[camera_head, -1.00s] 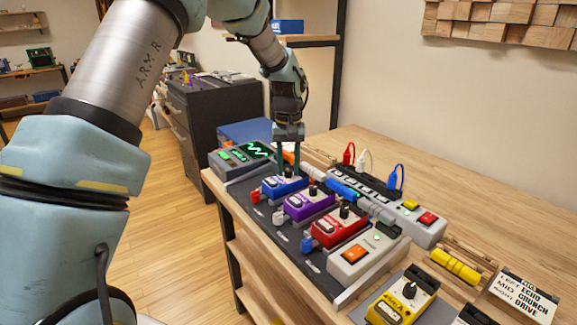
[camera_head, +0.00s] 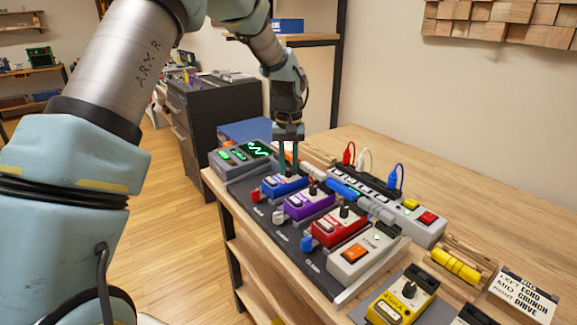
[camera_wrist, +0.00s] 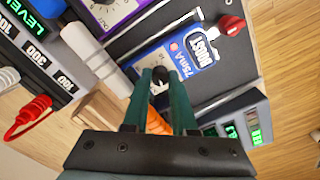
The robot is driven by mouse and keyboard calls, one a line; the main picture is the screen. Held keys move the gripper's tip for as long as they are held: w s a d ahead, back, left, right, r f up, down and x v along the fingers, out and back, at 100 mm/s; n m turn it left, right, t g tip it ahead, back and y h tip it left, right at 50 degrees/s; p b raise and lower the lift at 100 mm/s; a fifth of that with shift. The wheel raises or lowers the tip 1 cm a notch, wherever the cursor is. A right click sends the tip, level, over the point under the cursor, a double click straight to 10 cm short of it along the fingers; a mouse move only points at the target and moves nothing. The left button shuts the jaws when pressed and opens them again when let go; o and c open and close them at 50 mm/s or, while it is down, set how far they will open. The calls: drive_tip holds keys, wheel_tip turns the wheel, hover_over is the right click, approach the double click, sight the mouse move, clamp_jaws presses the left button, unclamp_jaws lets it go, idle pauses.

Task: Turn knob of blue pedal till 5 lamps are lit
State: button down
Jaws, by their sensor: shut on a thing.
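The blue pedal (camera_head: 271,191) stands at the far end of the dark pedal board, beside the purple pedal (camera_head: 296,209). In the wrist view the blue pedal (camera_wrist: 203,78) has a white label reading BOOST and 75mA. Its black knob (camera_wrist: 160,75) is between the teal fingers of my gripper (camera_wrist: 161,78). In the head view my gripper (camera_head: 288,170) points down at the knob end of the pedal, its fingers close together. The knob's pointer is hidden. I cannot tell which lamps are lit.
A tuner-like box with a green wave screen (camera_head: 257,150) stands just beyond the blue pedal. A red pedal (camera_head: 327,232) and a white switch box (camera_head: 364,258) are nearer.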

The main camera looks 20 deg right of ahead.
sight(289, 169)
drive_tip(key=m+p, duration=0.1)
drive_tip(key=m, duration=0.5)
drive_tip(key=shift+r+p, duration=0.1)
drive_tip(key=shift+p, duration=0.3)
drive_tip(key=shift+m+p, duration=0.7)
drive_tip(key=shift+m, duration=1.9)
drive_tip(key=c, duration=1)
unclamp_jaws()
wheel_tip(289, 169, up, 11)
drive_tip(key=b, duration=0.2)
